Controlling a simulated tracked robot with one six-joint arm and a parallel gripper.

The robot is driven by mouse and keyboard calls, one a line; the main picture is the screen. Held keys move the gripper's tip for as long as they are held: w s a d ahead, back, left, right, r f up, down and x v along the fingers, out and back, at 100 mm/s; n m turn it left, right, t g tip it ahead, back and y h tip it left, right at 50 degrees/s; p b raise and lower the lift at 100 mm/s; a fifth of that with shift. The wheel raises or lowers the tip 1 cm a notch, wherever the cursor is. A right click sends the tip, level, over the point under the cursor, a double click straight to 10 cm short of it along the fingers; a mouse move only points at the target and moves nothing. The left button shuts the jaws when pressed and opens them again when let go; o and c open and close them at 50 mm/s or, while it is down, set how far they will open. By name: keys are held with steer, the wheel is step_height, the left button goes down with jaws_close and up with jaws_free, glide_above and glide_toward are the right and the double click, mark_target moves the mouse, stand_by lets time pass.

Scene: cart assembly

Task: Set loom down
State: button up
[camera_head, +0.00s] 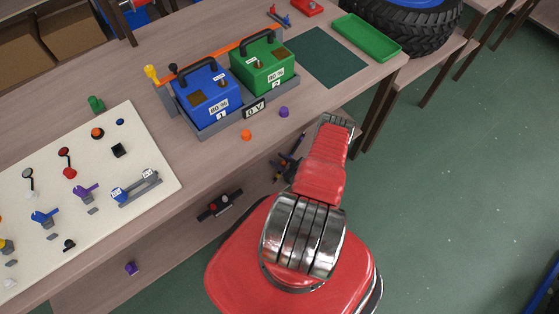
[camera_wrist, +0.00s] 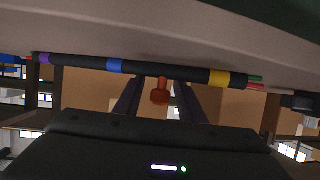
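The loom (camera_wrist: 150,70) is a long black bundle with purple, blue and yellow bands and green and red ends. It crosses the upper part of the wrist view, close along a pale grey-brown surface. The fingertips are partly hidden behind the loom.
The bench carries a blue battery box (camera_head: 208,98), a green battery box (camera_head: 263,66), a pale board (camera_head: 60,205) with small parts, a dark green mat (camera_head: 328,58) and a green tray (camera_head: 367,38). A black part (camera_head: 220,205) lies on the lower shelf.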

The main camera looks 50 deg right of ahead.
steer(key=v, duration=1.2)
stand_by(0.9)
